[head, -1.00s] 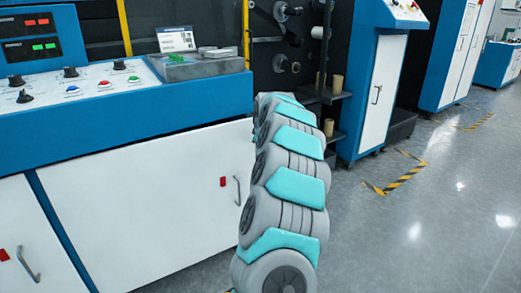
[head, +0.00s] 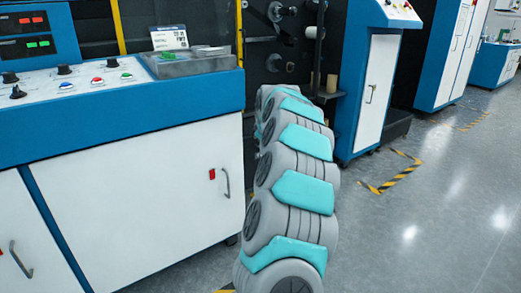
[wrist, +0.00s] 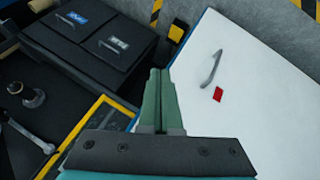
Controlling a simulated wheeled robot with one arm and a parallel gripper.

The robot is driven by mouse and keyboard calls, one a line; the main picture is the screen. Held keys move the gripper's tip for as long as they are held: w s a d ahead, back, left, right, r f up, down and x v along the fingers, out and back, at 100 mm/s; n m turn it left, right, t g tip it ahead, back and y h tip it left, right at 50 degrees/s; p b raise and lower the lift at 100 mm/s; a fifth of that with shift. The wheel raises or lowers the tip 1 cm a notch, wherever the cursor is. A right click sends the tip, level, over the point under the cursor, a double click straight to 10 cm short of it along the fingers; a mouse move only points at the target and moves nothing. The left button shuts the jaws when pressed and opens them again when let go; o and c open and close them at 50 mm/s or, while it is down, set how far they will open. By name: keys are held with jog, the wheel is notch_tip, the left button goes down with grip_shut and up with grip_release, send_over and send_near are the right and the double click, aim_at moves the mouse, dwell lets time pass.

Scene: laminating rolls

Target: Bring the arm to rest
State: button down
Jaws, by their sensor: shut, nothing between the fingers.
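My gripper (wrist: 159,88) shows in the wrist view, its two green fingers pressed together with nothing between them. It points toward the floor area beside a white cabinet door (wrist: 245,95). No contact with the door is visible. In the head view my grey and teal arm stretches forward beside the blue and white control console (head: 120,130). The gripper itself is hidden behind the arm in that view.
The door carries a handle (wrist: 211,68) and a red tag (wrist: 217,94). Dark boxes (wrist: 90,40) and tools on a dark surface (wrist: 30,100) lie left in the wrist view. A tray (head: 195,62) sits on the console. Open grey floor (head: 430,220) lies at the right.

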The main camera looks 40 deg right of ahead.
jog(key=s+d+r, duration=0.2)
jog(key=s+r, duration=0.1)
jog(key=r, duration=0.3)
jog(key=shift+s+d+r, duration=0.15)
jog(key=shift+s+d, duration=0.1)
jog(key=shift+s, duration=0.15)
jog(key=shift+a, duration=0.15)
jog(key=a+n+y, duration=0.1)
jog(key=a+y, duration=0.2)
jog(key=a, duration=1.8)
jog(key=s+a+f+g+y, duration=0.1)
jog(key=s+a, duration=0.2)
jog(key=a, duration=0.4)
jog(key=s+a+f+g+y, duration=0.1)
jog(key=s+a, duration=0.3)
jog(key=a, duration=0.4)
jog(key=s+a+f+g, duration=0.25)
jog(key=s+a, duration=0.25)
jog(key=s, duration=0.3)
jog(key=s+a+f+g, duration=0.1)
jog(key=s+a+f, duration=0.2)
jog(key=s+a, duration=0.35)
jog(key=s+a+f+m+g, duration=0.1)
jog(key=s+f, duration=0.1)
jog(key=s, duration=0.7)
jog(key=s+a+f+m+g, duration=0.1)
jog(key=s+f+m, duration=0.1)
jog(key=s, duration=0.7)
jog(key=shift+f+h, duration=0.4)
jog(key=shift+f, duration=0.45)
